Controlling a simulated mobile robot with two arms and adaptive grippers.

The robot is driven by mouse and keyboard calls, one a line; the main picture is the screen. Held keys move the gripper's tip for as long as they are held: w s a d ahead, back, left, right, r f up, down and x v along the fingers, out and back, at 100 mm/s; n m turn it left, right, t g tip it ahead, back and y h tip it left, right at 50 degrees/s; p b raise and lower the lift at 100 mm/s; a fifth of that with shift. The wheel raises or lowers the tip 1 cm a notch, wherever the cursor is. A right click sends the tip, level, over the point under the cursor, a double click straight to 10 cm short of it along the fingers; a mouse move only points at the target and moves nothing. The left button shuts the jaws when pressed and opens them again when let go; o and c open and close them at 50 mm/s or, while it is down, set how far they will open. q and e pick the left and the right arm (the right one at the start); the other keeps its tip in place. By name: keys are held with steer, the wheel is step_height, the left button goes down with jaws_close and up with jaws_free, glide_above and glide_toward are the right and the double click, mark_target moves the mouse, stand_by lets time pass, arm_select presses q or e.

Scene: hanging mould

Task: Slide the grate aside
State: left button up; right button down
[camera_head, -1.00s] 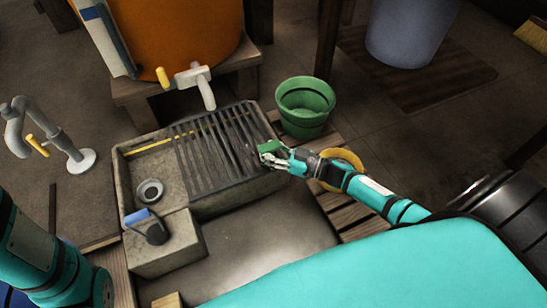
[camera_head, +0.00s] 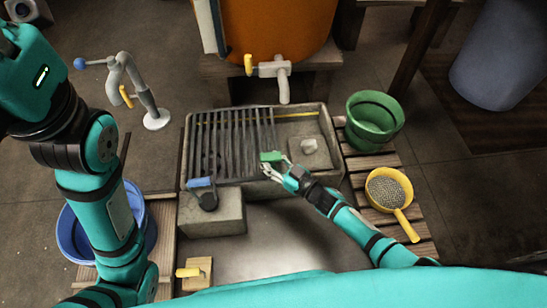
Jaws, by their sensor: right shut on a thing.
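The grate (camera_head: 232,140), made of dark parallel bars, lies on the stone trough (camera_head: 325,175) over its left and middle part. The right part of the trough is uncovered and shows a pale lump (camera_head: 309,146) on its floor. A green grip (camera_head: 271,157) sits at the grate's right front end. My right gripper (camera_head: 278,165) is shut on it at the trough's front edge; its fingertips are small in view. My left arm rises at the left of the picture, and its gripper is outside the view.
A tap (camera_head: 275,69) on an orange barrel (camera_head: 278,25) overhangs the trough's back.

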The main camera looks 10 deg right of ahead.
steer(key=shift+s+a+f, duration=0.15)
steer(key=shift+s+a, duration=0.4)
steer(key=shift+s, duration=0.05)
steer(key=c, duration=1.3)
jaws_free()
steer(key=shift+c, duration=0.2)
steer(key=shift+o, duration=1.3)
steer(key=shift+d, duration=0.1)
steer(key=shift+w+d, duration=0.1)
steer(key=v, duration=1.2)
